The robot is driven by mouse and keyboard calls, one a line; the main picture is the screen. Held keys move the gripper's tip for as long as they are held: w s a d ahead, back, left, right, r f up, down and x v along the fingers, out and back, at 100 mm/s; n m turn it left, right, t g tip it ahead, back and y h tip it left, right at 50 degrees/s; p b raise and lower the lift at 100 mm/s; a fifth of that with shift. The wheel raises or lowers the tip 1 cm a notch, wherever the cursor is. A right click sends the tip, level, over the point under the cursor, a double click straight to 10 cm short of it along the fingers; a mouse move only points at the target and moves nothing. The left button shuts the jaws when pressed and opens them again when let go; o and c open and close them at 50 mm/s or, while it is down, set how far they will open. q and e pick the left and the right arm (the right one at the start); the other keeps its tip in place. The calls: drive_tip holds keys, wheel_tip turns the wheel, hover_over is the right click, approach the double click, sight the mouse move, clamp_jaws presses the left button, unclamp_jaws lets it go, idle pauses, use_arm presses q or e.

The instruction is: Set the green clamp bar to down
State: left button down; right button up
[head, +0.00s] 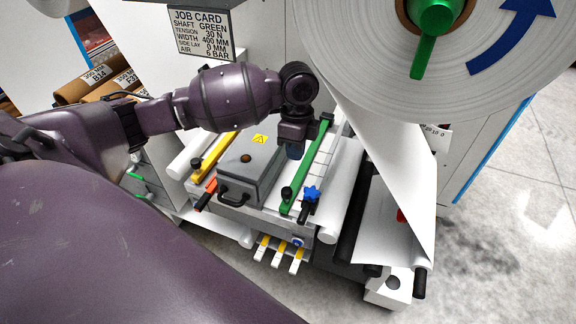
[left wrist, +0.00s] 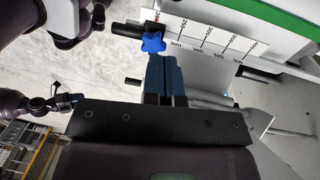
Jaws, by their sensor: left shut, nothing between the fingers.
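The green clamp bar (head: 310,165) runs lengthwise over the white splicing table in the head view, with a dark knob (head: 288,193) at its near end. Part of a green bar (left wrist: 285,14) shows at the upper right of the left wrist view. I cannot tell whether it is raised or lying flat. My left gripper (head: 295,152) points down just left of the bar's far half, apart from it as far as I can see. Its blue fingers (left wrist: 166,78) are together and empty. In the left wrist view, what looks like my right gripper (left wrist: 76,98) is small at the left.
A blue star knob (head: 312,193) sits beside the bar's near end. A yellow bar (head: 215,155) and a grey box with a handle (head: 250,165) lie left. A large paper roll (head: 350,50) with a green lever (head: 424,50) overhangs at the upper right. White web hangs at the right.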

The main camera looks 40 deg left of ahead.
use_arm(q)
drive_tip(key=w+a+r, duration=0.3)
drive_tip(key=r, duration=0.2)
drive_tip(key=shift+g, duration=0.3)
drive_tip(key=f, duration=0.4)
drive_tip(key=s+f+b, duration=0.1)
drive_tip(key=f, duration=0.4)
drive_tip(key=s+f, duration=0.1)
drive_tip(key=f, duration=0.3)
drive_tip(key=shift+f+b, duration=0.2)
drive_tip(key=shift+b, duration=0.1)
use_arm(e)
drive_tip(key=shift+s+d+f, duration=0.1)
drive_tip(key=shift+s+f, duration=0.1)
drive_tip(key=shift+f, duration=0.35)
drive_tip(key=shift+s+d+f, duration=0.1)
drive_tip(key=shift+s+f, duration=0.05)
drive_tip(key=shift+f, duration=0.4)
drive_tip(key=shift+s+f, duration=0.1)
drive_tip(key=shift+s, duration=0.1)
